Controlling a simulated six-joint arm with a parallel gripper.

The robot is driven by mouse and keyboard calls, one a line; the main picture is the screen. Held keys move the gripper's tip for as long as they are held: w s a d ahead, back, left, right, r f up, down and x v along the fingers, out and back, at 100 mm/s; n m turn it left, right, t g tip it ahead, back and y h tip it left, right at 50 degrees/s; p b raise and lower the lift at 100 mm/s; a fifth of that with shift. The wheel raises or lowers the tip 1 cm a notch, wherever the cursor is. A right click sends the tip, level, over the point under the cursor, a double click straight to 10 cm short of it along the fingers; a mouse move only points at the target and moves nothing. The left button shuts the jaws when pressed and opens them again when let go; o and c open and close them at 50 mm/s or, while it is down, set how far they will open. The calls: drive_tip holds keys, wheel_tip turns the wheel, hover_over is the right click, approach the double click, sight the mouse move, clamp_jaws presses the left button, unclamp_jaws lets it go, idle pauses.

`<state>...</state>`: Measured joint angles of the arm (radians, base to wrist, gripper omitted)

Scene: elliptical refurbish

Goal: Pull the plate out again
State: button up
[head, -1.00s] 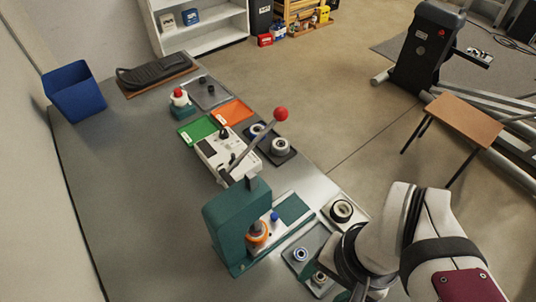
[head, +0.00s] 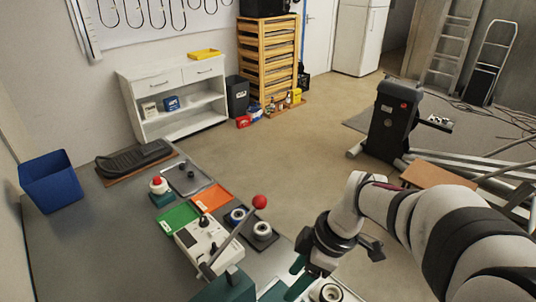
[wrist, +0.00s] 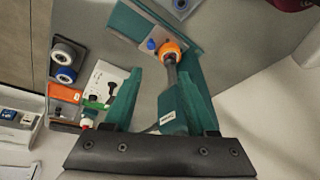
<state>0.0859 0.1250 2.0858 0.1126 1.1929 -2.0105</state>
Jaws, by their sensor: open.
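The teal press (head: 228,287) stands at the bottom edge of the head view, mostly cut off. In the wrist view its column and ram (wrist: 172,78) lie beyond and between my fingers. An orange ring part (wrist: 173,49) sits under the ram, with a blue knob (wrist: 151,44) beside it. The knob appears to belong to the plate (wrist: 160,38), which lies at the press base; how far it is in I cannot tell. My gripper (head: 297,276) is open and empty, its teal fingers (wrist: 163,75) above and apart from the press.
A lever with a red ball (head: 260,202) rises from the white fixture (head: 200,238) behind the press. Green (head: 178,219) and orange (head: 211,198) trays and dark ringed parts (head: 262,231) are close by.

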drive_tip(key=a+f+n, duration=0.1)
drive_tip(key=a+f, duration=0.1)
drive_tip(key=f, duration=0.3)
drive_tip(key=w+a+f, duration=0.1)
drive_tip(key=a+f, duration=0.1)
drive_tip(key=f, duration=0.3)
drive_tip(key=w+a+f+n, duration=0.1)
drive_tip(key=a+f, duration=0.1)
drive_tip(key=f, duration=0.3)
drive_tip(key=shift+f+n, duration=0.3)
drive_tip(key=shift+f, duration=0.05)
drive_tip(key=shift+c, duration=0.2)
clamp_jaws()
drive_tip(key=shift+w, duration=0.1)
